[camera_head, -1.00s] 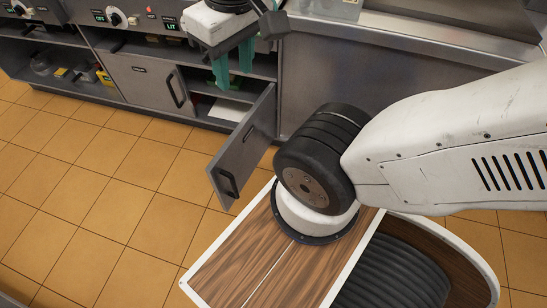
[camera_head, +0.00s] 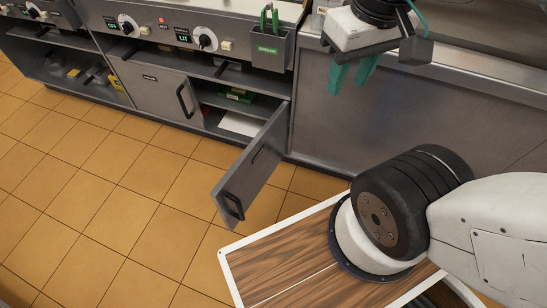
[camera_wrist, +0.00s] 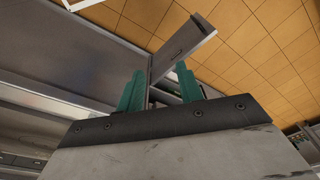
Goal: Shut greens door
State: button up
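An open grey cabinet door (camera_head: 253,165) stands swung out from the counter front, with a black handle (camera_head: 234,207) near its free end. I take it for the greens door, but I cannot read a label on it. Behind it the compartment (camera_head: 237,110) shows a green box and a white sheet. My gripper (camera_head: 351,77) is up and to the right of the door, in front of the plain steel panel. Its two green fingers are apart and empty. In the wrist view the door (camera_wrist: 183,42) shows beyond the fingers (camera_wrist: 160,85), not touching as far as I can tell.
A shut door (camera_head: 155,90) with a handle is left of the open compartment. Open shelves with small items lie further left. Knobs (camera_head: 206,40) and a tong holder (camera_head: 268,50) are above. My wood-topped base is at the bottom right. Tiled floor (camera_head: 100,190) is clear at left.

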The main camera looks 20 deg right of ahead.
aim_at(232, 196)
jog(key=i, duration=0.4)
jog(key=u, duration=1.15)
jog(key=k, duration=0.75)
jog(key=z, duration=0.8)
